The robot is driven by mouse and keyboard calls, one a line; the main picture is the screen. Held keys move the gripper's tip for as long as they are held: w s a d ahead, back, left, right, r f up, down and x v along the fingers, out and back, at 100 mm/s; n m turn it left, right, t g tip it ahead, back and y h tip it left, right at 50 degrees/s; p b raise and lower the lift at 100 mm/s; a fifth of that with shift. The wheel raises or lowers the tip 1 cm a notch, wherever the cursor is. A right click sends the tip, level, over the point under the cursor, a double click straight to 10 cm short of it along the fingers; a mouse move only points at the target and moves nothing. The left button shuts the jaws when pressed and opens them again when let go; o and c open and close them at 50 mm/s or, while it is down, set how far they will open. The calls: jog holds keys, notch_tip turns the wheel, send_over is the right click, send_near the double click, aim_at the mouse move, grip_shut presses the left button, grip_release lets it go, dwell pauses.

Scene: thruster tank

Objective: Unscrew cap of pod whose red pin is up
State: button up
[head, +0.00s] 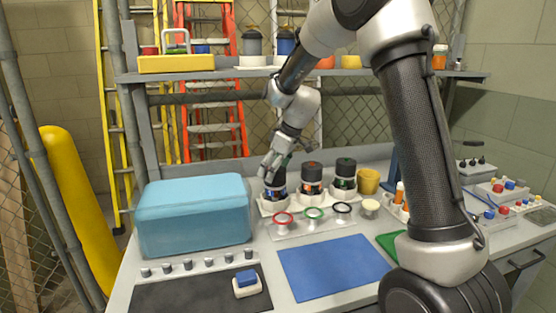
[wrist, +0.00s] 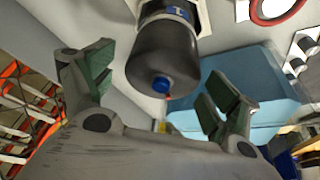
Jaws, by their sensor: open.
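Three dark-capped pods stand in a row in white holders: the left pod (head: 275,187), the middle pod (head: 312,178) with a reddish spot on top, and the right pod (head: 345,173) with a green spot on top. My gripper (head: 272,168) is just above the left pod, hiding part of its top. In the wrist view my gripper (wrist: 156,78) is open, fingers apart on either side of the dark cap (wrist: 162,60), not visibly touching it. That cap has a blue button (wrist: 161,85) and a tiny red bit at its edge. Pins on the other pods are too small to tell.
A lidded blue tank (head: 195,215) stands left of the pods. A yellow cup (head: 368,181) is right of the pods. A blue mat (head: 333,267) lies bare in front. A shelf (head: 300,75) runs above.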

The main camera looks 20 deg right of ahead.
jog(key=shift+w+a+f, duration=0.15)
jog(key=shift+a+f, duration=0.05)
jog(key=shift+f, duration=0.4)
jog(key=c, duration=1.1)
jog(key=shift+o, duration=1)
jog(key=shift+c, duration=0.7)
